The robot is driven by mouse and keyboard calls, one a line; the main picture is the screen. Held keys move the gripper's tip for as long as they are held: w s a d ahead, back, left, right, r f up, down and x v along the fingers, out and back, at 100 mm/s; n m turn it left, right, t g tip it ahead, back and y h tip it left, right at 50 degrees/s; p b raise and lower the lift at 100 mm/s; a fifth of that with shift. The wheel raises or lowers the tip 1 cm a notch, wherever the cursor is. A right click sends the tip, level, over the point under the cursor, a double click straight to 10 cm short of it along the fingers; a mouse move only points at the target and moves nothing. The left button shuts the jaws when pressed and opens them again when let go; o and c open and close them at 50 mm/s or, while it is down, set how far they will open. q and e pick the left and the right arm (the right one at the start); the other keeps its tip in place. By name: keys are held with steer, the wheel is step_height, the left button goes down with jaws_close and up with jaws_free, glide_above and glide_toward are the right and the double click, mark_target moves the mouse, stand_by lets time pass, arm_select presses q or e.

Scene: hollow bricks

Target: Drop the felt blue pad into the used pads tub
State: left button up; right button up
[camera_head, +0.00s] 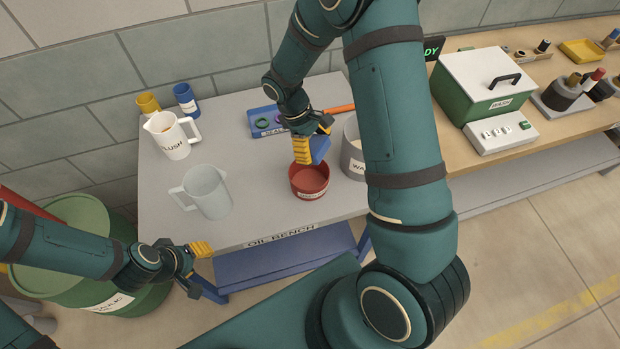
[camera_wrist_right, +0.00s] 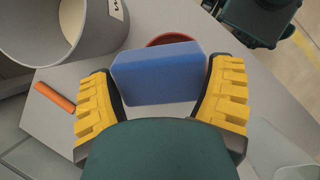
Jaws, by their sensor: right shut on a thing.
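My right gripper (camera_head: 312,146) is shut on the blue felt pad (camera_head: 320,148). In the right wrist view the pad (camera_wrist_right: 159,73) sits between the two yellow fingers of the right gripper (camera_wrist_right: 161,88). The pad is over or close above a round red tub (camera_head: 310,182) on the oil bench; in the wrist view only part of the tub's rim (camera_wrist_right: 172,39) shows behind the pad. The tub's label is too small to read. My left gripper (camera_head: 201,262) is at the lower left, off the bench's front edge; its finger opening is not clear.
A grey container (camera_head: 353,160) stands just right of the red tub. A clear jug (camera_head: 207,192), a white jug (camera_head: 170,136) and two cups stand on the left of the bench (camera_head: 255,215). A blue tray (camera_head: 262,121) lies behind the tub. A green drum (camera_head: 75,235) is lower left.

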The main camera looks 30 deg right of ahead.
step_height(320, 180, down, 4)
steer(key=b, duration=0.2)
steer(key=shift+f+b, duration=0.25)
steer(key=shift+b, duration=0.1)
steer(key=o, duration=0.8)
steer(key=v, duration=1.2)
steer(key=shift+s+f, duration=0.1)
